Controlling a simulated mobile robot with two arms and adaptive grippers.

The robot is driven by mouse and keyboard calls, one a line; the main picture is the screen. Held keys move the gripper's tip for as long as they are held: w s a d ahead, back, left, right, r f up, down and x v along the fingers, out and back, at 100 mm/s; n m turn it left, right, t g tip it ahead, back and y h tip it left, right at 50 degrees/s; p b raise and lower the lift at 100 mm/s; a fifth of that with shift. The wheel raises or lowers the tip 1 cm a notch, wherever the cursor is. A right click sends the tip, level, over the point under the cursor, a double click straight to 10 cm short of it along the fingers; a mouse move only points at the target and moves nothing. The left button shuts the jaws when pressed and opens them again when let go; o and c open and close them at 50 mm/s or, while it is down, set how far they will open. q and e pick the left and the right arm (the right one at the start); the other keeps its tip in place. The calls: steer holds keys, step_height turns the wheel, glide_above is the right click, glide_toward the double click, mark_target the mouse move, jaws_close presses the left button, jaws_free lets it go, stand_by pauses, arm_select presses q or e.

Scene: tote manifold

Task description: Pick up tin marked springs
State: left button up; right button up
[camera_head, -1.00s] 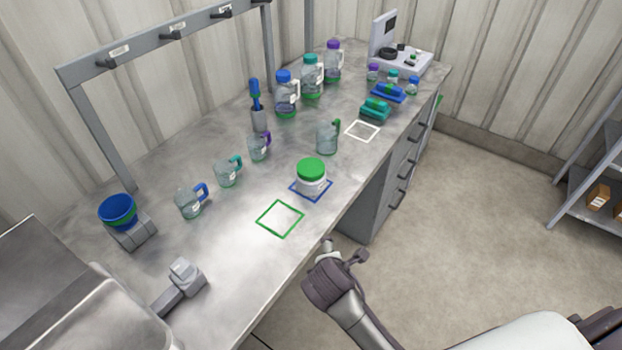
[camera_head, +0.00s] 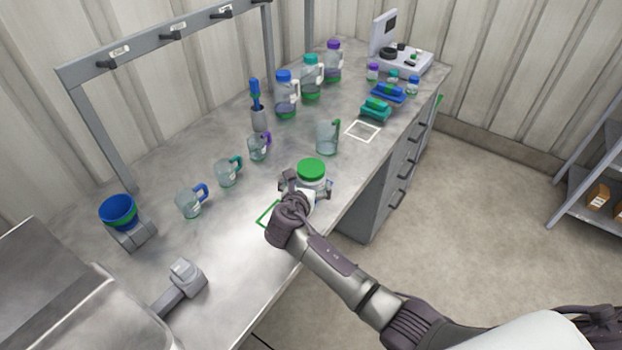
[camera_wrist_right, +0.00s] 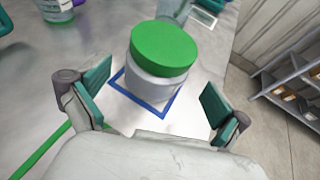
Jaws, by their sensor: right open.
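A white tin with a green lid (camera_head: 311,172) stands upright on the bench, inside a blue square outline (camera_wrist_right: 167,111). In the right wrist view the tin (camera_wrist_right: 160,64) is just ahead, between the finger lines. I cannot read any "springs" marking on it. My right gripper (camera_head: 306,188) is at the near left side of the tin in the head view. It is open, with one teal-padded finger to each side, and clear gaps show between pads and tin. My left gripper is not in view.
A green square outline (camera_head: 266,214) lies partly behind my right arm. A clear mug with a green handle (camera_head: 326,138) stands beyond the tin; more mugs (camera_head: 228,173) stand to the left. The bench front edge is close on the right. A white outline (camera_head: 363,131) lies empty.

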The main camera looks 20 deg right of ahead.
steer(key=shift+x, duration=2.85)
steer(key=shift+a+r, duration=0.1)
steer(key=shift+r, duration=0.05)
steer(key=shift+c, duration=0.3)
steer(key=c, duration=1)
